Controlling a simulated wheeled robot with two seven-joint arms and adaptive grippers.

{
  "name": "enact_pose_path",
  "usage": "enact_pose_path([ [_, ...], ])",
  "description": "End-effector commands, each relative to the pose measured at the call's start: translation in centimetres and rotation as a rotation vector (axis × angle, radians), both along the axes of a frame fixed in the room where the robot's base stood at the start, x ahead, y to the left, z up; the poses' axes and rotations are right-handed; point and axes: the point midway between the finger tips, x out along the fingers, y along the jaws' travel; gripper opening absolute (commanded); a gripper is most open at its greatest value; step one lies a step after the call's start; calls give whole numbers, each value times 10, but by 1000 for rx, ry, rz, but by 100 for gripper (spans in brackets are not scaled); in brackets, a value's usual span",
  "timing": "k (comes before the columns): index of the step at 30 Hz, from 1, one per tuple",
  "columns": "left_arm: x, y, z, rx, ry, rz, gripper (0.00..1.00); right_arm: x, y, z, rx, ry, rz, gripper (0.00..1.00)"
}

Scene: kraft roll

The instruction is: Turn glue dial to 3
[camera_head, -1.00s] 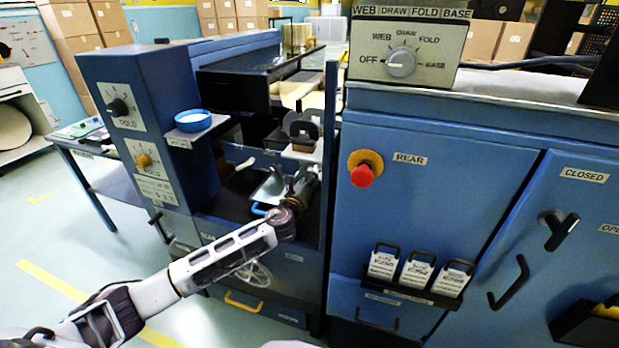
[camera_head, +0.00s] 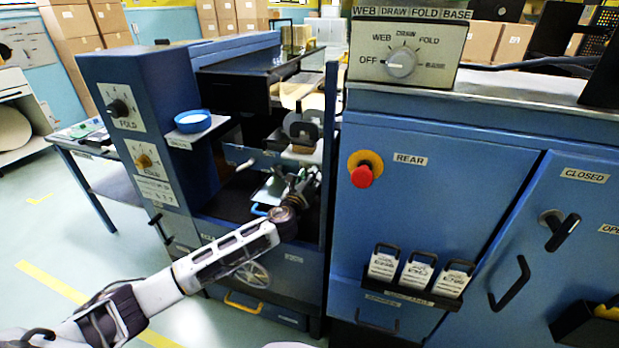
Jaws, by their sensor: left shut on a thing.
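My right gripper is not in view.
A blue-rimmed white dish (camera_head: 192,121) sits on a ledge beside the dials. A dark upright post (camera_head: 329,190) stands right of my gripper. A red button (camera_head: 362,176) and a WEB/DRAW/FOLD/BASE selector (camera_head: 400,63) are on the right cabinet.

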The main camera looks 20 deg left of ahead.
Motion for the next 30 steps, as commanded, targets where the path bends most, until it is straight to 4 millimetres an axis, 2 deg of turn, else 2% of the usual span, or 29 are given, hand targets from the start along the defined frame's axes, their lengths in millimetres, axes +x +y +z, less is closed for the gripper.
enact_pose_path([
  [14, 0, 0, 0, -126, 5, 1, 7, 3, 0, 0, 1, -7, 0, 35],
  [30, 0, 0, 0, -588, 20, 3, 7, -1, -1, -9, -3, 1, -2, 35],
])
